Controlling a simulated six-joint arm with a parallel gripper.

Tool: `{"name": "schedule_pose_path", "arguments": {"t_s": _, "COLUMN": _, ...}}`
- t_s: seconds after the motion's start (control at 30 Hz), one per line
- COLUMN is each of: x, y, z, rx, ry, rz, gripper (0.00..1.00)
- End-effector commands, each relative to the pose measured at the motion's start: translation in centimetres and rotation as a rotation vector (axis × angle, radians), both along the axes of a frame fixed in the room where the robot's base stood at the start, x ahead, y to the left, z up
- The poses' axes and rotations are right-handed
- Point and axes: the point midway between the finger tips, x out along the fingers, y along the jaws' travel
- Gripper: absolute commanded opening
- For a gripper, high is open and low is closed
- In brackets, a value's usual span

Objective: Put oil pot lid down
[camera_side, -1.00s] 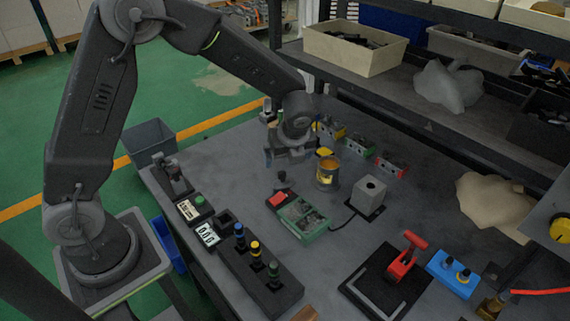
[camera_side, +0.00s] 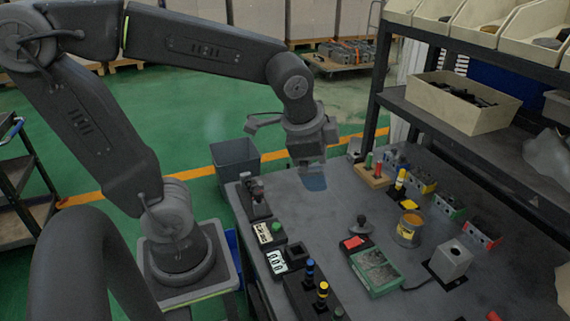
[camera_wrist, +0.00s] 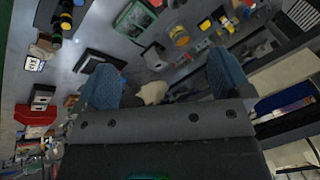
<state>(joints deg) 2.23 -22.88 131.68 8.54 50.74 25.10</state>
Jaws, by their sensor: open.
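A dark lid with an upright knob (camera_side: 361,226) sits on the tabletop, behind the red block and left of the can in the side view. The oil pot looks like the yellow can (camera_side: 408,229); its top is open and yellow shows inside. It also shows in the wrist view (camera_wrist: 180,36). My gripper (camera_side: 313,182) is over the back left of the table, well left of the lid and apart from it. In the wrist view its two blue fingers (camera_wrist: 166,84) are spread with nothing held between them. I cannot pick out the lid for certain in the wrist view.
A green tray (camera_side: 376,271) with a red block (camera_side: 355,242) lies in front of the lid. A grey block (camera_side: 451,261) stands right of the can. Several small coloured boxes line the back. A shelf (camera_side: 470,140) rises behind.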

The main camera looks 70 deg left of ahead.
Motion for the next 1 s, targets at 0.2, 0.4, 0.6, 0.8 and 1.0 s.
{"name": "schedule_pose_path", "arguments": {"t_s": 0.2, "x": -5.2, "y": -0.6, "z": 1.0, "rx": -0.236, "ry": -0.120, "rz": 0.353, "gripper": 0.96}}
{"name": "schedule_pose_path", "arguments": {"t_s": 0.4, "x": -6.7, "y": -1.0, "z": 0.9, "rx": -0.325, "ry": -0.150, "rz": 0.474, "gripper": 0.96}}
{"name": "schedule_pose_path", "arguments": {"t_s": 0.6, "x": -6.7, "y": -1.0, "z": 0.9, "rx": -0.330, "ry": -0.149, "rz": 0.480, "gripper": 0.96}}
{"name": "schedule_pose_path", "arguments": {"t_s": 0.8, "x": -6.7, "y": -1.0, "z": 1.0, "rx": -0.328, "ry": -0.150, "rz": 0.478, "gripper": 0.96}}
{"name": "schedule_pose_path", "arguments": {"t_s": 1.0, "x": -6.7, "y": -1.0, "z": 1.0, "rx": -0.327, "ry": -0.150, "rz": 0.477, "gripper": 0.96}}
